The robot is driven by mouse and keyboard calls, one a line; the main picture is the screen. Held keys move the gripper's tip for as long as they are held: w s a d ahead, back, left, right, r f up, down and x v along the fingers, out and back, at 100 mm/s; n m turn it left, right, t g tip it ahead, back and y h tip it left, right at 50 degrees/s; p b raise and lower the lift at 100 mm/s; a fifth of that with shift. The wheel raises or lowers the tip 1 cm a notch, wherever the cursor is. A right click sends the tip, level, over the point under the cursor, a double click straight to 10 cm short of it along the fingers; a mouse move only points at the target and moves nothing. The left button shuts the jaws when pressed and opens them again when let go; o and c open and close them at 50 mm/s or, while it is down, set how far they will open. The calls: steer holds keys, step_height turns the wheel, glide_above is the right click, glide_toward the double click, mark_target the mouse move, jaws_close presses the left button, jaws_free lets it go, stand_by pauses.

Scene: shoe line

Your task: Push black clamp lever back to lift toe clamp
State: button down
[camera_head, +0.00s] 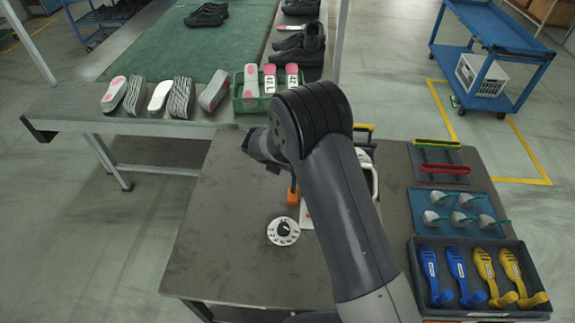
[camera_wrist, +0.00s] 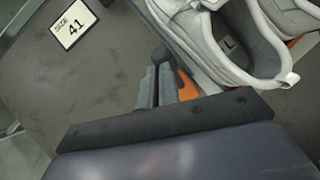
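In the wrist view my gripper (camera_wrist: 158,82) shows two grey fingers close together. A dark upright piece (camera_wrist: 160,55) shows at their tips. It may be the black clamp lever, but I cannot tell whether the fingers touch it. Just right of the fingers is an orange part (camera_wrist: 187,86). A grey shoe (camera_wrist: 222,40) lies beyond it on the fixture. In the head view my arm covers most of the fixture and my fingertips. An orange part (camera_head: 293,196) shows left of the arm. The toe clamp cannot be made out.
A white dial (camera_head: 283,231) lies on the dark table, left of my arm. A "SIZE 41" card (camera_wrist: 75,25) shows in the wrist view. On the right are a tray of blue and yellow shoe-shaped tools (camera_head: 480,309) and a blue mat (camera_head: 425,222). The table's left part is clear.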

steer(key=shift+d, duration=0.1)
stand_by(0.3)
steer(key=w+a+v, duration=0.1)
steer(key=v, duration=1.2)
steer(key=shift+w+r, duration=0.3)
steer(key=shift+w, duration=0.1)
steer(key=shift+f, duration=0.1)
